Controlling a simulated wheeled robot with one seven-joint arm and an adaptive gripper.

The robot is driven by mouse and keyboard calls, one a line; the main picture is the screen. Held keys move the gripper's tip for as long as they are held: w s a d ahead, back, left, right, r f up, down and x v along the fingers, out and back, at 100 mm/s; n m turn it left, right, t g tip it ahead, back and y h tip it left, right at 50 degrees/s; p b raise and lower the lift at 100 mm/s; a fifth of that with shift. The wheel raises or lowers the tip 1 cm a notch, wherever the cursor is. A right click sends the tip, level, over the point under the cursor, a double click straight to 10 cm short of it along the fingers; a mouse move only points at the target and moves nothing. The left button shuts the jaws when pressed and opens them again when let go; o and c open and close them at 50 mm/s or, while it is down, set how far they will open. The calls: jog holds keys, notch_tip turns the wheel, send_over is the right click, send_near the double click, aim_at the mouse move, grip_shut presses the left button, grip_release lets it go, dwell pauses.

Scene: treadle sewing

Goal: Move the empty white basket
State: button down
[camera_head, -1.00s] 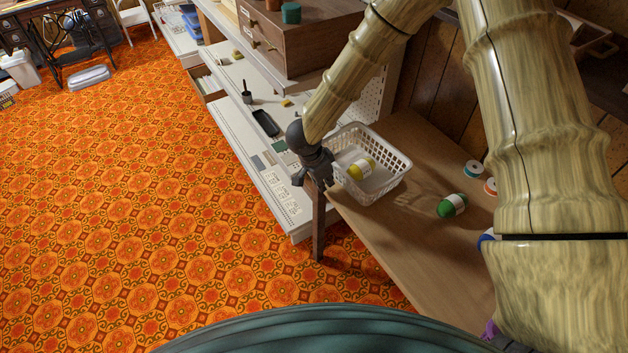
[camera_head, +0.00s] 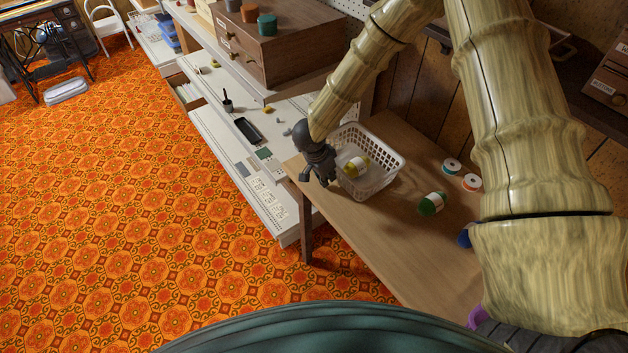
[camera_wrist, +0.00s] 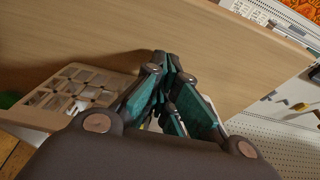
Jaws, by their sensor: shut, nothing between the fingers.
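A white lattice basket (camera_head: 382,180) stands upright on the wooden side table (camera_head: 405,240). It is not empty: a yellow ball of yarn with a white band (camera_head: 355,166) lies in it. My gripper (camera_head: 318,180) is shut and empty at the basket's left side, low over the table's left end. I cannot tell whether it touches the basket. In the wrist view the closed fingers (camera_wrist: 167,68) point at the bare tabletop, and the basket (camera_wrist: 75,95) is at left, partly cut off by the gripper body. No empty white basket is clearly in view.
A green yarn ball (camera_head: 432,203) and two thread spools (camera_head: 462,175) lie right of the basket. A white shelf unit (camera_head: 255,180) with a black tray (camera_head: 248,130) and a wooden drawer box (camera_head: 270,50) stands beyond. Patterned floor (camera_head: 130,220) is open at left.

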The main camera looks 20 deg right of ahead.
aim_at(371, 153)
jog(key=w+d+p, duration=0.1)
jog(key=w+d, duration=0.1)
jog(key=d, duration=0.3)
jog(key=w+d+p, duration=0.2)
jog(key=d, duration=0.4)
jog(key=w+d+p, duration=0.2)
jog(key=d, duration=0.4)
jog(key=shift+w+d, duration=0.15)
jog(key=shift+w, duration=0.1)
